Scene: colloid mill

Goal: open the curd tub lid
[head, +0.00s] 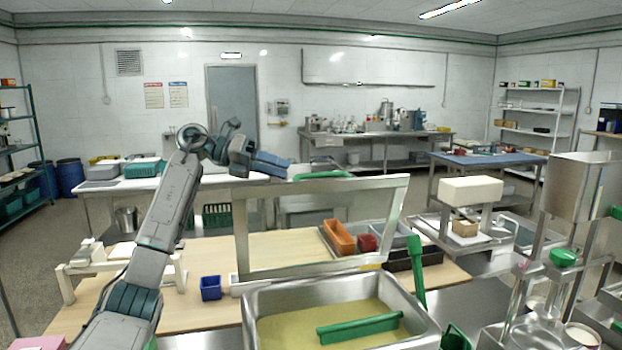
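The curd tub (250,303) is a steel basin at the bottom centre, with yellowish contents in view. Its lid (241,235) is a see-through panel in a pale metal frame. It stands raised, roughly upright, along the tub's far side. A green handle (322,175) sits at the lid's top edge. My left gripper (288,165) is near the lid's upper left, just left of the handle; a gap seems to show between them. Its fingers appear side-on, so their opening cannot be told. My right gripper is not in view.
A green bar (360,328) lies in the tub, and a green paddle (416,272) stands at its right. A blue bin (210,288) is left of the tub. Orange (339,237) and red (367,243) blocks sit in a tray behind the lid. Steel equipment (580,188) crowds the right.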

